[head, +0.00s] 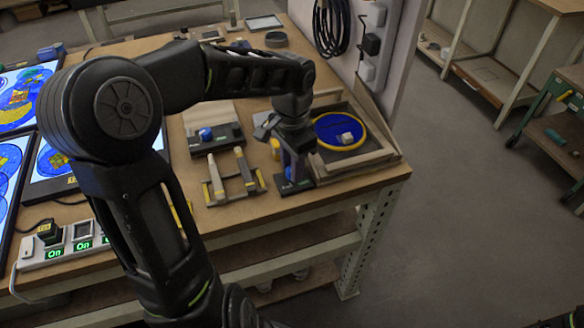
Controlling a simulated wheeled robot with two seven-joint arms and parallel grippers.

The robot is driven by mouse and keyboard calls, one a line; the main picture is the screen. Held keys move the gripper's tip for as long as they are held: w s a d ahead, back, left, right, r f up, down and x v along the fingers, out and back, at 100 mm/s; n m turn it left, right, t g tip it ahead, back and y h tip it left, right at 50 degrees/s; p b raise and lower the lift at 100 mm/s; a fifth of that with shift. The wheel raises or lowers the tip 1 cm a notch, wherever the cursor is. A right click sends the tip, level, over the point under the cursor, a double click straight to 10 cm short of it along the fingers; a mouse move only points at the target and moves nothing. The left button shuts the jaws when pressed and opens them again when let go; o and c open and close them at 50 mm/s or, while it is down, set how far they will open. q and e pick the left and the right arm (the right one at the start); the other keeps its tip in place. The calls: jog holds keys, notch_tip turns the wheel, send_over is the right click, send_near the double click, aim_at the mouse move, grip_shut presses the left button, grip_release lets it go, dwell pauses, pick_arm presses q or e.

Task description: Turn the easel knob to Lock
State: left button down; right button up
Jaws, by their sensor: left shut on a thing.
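My left arm reaches in from the left over the workbench. Its gripper (291,168) points down and is shut at a small black stand (296,187) near the bench's front right. A green mark shows low on this stand, too small to read. The easel knob seems to be between the fingers; they hide it, so its setting cannot be read. Just behind and right is a wooden tray-like frame (372,158) with a blue disc (338,128) ringed in yellow. A small pale block (346,138) lies on the disc.
A rack with upright tools (232,180) stands close left of the gripper. A black holder with a blue piece (206,135) is behind it. Lit panels (30,90) and a power strip (70,250) with green "On" displays lie left. A panel with coiled cable (332,25) rises behind.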

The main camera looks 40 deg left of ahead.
pick_arm(q)
jog(key=n+b, duration=0.1)
jog(key=n, duration=0.3)
jog(key=shift+n+b, duration=0.3)
jog(key=shift+b, duration=0.05)
jog(key=n+b, duration=0.1)
jog(key=n, duration=0.3)
jog(key=shift+n, duration=0.3)
jog(key=c, duration=1.1)
grip_release()
jog(key=shift+c, duration=0.2)
jog(key=shift+r, duration=0.1)
notch_tip(320, 180, up, 8)
jog(key=shift+f, duration=0.15)
